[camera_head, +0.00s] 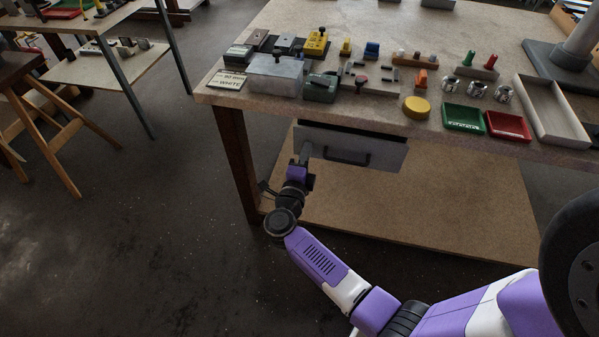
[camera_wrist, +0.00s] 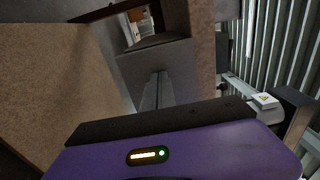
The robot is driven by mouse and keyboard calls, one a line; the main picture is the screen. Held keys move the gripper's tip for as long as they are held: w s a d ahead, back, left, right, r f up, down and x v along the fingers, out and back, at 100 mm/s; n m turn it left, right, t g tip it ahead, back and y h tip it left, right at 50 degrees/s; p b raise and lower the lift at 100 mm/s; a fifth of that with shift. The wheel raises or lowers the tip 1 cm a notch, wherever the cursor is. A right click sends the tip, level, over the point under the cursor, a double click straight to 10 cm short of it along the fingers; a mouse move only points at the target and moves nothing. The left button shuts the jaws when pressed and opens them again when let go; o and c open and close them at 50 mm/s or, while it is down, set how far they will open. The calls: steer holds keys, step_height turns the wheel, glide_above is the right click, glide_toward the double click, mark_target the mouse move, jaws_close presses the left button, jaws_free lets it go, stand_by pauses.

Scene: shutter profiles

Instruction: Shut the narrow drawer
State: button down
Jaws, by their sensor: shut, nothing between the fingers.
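The drawer (camera_head: 352,150) hangs under the front edge of the workbench. Its grey front has a dark bar handle (camera_head: 347,158). A dark gap shows above the front, so the drawer stands part way out. My gripper (camera_head: 306,148) is shut and empty, at the left end of the drawer front. I cannot tell whether its fingertips touch the front. In the wrist view the closed fingers (camera_wrist: 157,85) point at a grey surface that looks like the drawer front (camera_wrist: 125,68); the handle cannot be made out there.
The workbench top (camera_head: 380,28) carries blocks, a grey box (camera_head: 275,75), a green tray (camera_head: 463,118), a red tray (camera_head: 508,127) and a long pale tray (camera_head: 552,110). A wooden leg (camera_head: 236,160) stands left of my gripper. A low shelf (camera_head: 430,215) lies below the drawer.

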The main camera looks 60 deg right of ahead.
mark_target(310, 140)
steer(key=x, duration=0.3)
steer(key=shift+w+d, duration=0.15)
steer(key=shift+d, duration=0.5)
